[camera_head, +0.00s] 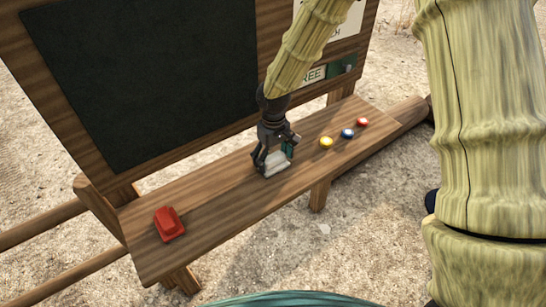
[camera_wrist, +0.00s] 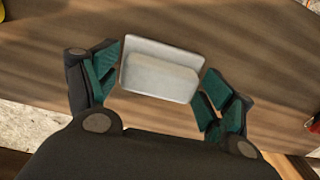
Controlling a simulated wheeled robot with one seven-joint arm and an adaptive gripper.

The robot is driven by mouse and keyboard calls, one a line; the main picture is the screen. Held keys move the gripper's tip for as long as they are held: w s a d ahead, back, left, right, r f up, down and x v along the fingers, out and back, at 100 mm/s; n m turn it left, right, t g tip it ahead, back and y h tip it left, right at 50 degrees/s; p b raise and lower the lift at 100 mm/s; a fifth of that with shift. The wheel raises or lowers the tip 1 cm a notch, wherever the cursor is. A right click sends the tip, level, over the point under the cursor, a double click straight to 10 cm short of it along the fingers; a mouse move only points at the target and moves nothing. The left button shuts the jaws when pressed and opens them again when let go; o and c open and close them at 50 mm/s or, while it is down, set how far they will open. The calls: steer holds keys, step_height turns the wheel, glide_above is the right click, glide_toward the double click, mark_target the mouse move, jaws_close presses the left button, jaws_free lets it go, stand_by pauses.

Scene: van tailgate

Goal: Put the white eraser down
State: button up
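The white eraser (camera_head: 275,165) is a pale block on a wider flat base. It appears to rest on the wooden ledge (camera_head: 230,197) below the blackboard. It also shows in the wrist view (camera_wrist: 160,75), between the two fingers. My gripper (camera_head: 272,162) points down over it, with one teal-padded finger at each side. In the wrist view my gripper (camera_wrist: 160,85) is spread, with narrow gaps between the pads and the eraser's sides. The eraser's underside is hidden.
A red object (camera_head: 169,224) sits on the ledge's left part. Yellow (camera_head: 326,142), blue (camera_head: 347,133) and red (camera_head: 362,122) round pieces sit to the right. The blackboard (camera_head: 145,75) rises behind. Bare ledge lies between the eraser and the left red object.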

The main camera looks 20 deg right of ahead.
mark_target(274, 157)
steer(key=shift+r, duration=0.15)
step_height(274, 157, up, 12)
steer(key=b, duration=0.3)
stand_by(0.7)
steer(key=shift+d, duration=0.1)
